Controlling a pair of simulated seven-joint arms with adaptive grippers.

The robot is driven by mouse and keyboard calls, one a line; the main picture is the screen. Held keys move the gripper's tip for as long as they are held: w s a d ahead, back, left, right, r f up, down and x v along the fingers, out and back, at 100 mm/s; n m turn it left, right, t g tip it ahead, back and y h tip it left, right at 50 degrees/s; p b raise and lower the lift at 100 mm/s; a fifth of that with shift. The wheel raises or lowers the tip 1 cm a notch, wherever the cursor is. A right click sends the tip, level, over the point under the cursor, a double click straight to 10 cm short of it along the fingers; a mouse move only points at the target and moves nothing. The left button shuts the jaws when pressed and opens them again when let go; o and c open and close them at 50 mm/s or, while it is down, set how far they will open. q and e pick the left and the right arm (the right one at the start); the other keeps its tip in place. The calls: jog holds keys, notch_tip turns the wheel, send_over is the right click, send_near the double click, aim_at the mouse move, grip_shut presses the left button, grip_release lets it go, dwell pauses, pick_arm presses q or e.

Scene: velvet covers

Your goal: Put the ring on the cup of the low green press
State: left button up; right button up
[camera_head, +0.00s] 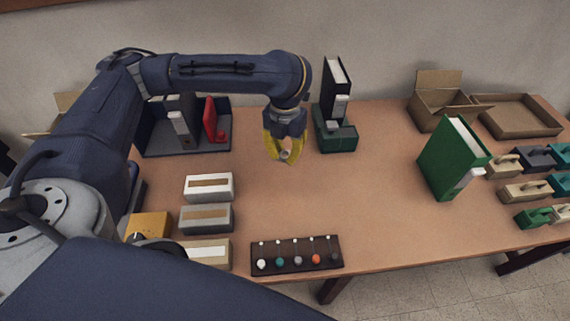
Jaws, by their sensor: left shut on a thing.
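My left gripper (284,158), with yellow fingers, points down over the middle back of the table. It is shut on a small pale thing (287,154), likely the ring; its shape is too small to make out. A low dark green block (340,143) sits just right of the gripper, apart from it, with a tall black binder-like piece (335,90) at its back. I cannot tell for certain which is the low green press, and no cup shows clearly. My right gripper is not in view.
A dark strip (297,264) with several coloured knobs lies at the front edge. White and grey boxes (208,187) stand at left, a dark open tray (190,149) behind. A green binder (447,165) and cardboard boxes (437,110) are at right. The table centre is clear.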

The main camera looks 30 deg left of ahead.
aim_at(285, 154)
pick_arm(q)
jog(key=shift+r, duration=1.8)
jog(key=shift+r+n, duration=0.15)
jog(key=shift+n, duration=0.15)
